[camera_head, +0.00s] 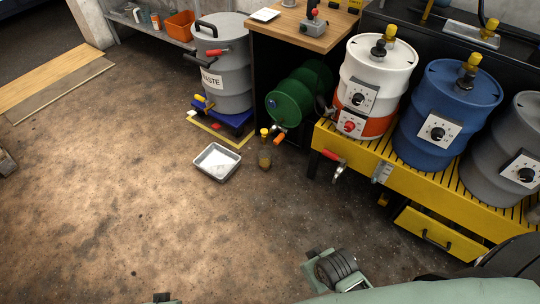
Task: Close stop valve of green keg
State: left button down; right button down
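The green keg (290,100) lies on its side under the wooden-topped bench, its round end facing the open floor. A small stop valve with an orange-red handle (279,136) sits low at the front of the keg. I cannot tell from this view whether the valve is open or closed. A yellow-capped jar (265,158) stands on the floor below and beside the keg front.
A metal tray (198,162) lies on the floor left of the jar. A grey waste drum (224,75) stands behind it. The yellow rack (420,182) at right carries white-orange, blue and grey drums; a red-handled tap (335,158) juts from its front. The left and middle floor is mostly clear.

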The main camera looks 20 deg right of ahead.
aim_at(280, 137)
jog(key=i+j+z, duration=0.15)
jog(key=i+j, duration=0.15)
jog(key=i, duration=0.25)
jog(key=i+j+z, duration=0.1)
jog(key=i+j, duration=0.25)
jog(key=i, duration=0.2)
